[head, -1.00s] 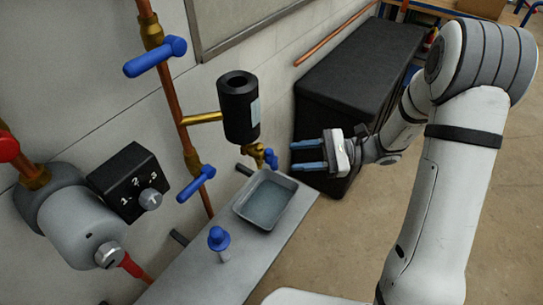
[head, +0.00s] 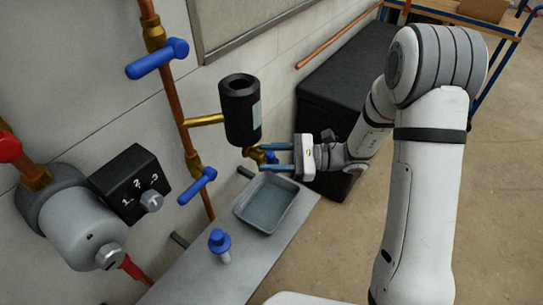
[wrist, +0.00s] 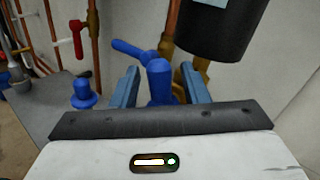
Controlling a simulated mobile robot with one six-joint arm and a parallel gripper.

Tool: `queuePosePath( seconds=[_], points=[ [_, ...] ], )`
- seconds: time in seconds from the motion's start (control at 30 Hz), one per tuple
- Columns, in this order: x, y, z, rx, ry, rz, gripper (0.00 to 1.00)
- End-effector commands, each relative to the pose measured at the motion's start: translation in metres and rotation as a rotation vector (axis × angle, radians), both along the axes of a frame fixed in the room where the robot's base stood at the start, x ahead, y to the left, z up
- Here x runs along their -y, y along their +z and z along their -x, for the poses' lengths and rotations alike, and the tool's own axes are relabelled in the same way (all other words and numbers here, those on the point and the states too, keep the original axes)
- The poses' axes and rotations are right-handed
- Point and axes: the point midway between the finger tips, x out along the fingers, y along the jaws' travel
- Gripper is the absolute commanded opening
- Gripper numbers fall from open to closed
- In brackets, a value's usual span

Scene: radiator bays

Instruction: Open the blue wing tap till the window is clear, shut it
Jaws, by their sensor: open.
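The blue wing tap (wrist: 159,82) sits on a brass fitting (head: 256,153) below a black cylinder (head: 238,108). A pale window strip (head: 256,113) is on the cylinder's side; its contents are too small to read. My gripper (head: 268,157) is open, its two blue fingers reaching left to the tap. In the wrist view the tap stands between the two fingers (wrist: 160,72), with gaps visible on both sides. In the head view the fingers mostly hide the tap. A grey tray (head: 266,203) holding liquid stands below.
Blue lever handles (head: 157,58) and (head: 197,186) are on the copper pipe at left. A blue-capped fitting (head: 219,241) stands on the bench (head: 205,275). A grey valve body (head: 85,228) with a numbered black box (head: 130,183) is at left. A black chest (head: 335,95) lies behind my arm.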

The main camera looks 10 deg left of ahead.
Motion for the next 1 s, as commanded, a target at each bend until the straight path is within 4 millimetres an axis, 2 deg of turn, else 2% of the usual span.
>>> queuePosePath(
  seconds=[0.07, 0.53, 0.77, 1.0],
  points=[
    [0.0002, 0.0, 0.0, 0.0, 0.0, 0.0, 0.39],
    [0.0007, 0.0, -0.0004, 0.0, -0.001, 0.0, 0.01],
    [0.0008, -0.0001, -0.0002, 0.011, -0.001, 0.004, 0.0],
    [-0.0001, -0.0013, 0.0019, 0.095, -0.001, 0.038, 0.0]
  ],
)
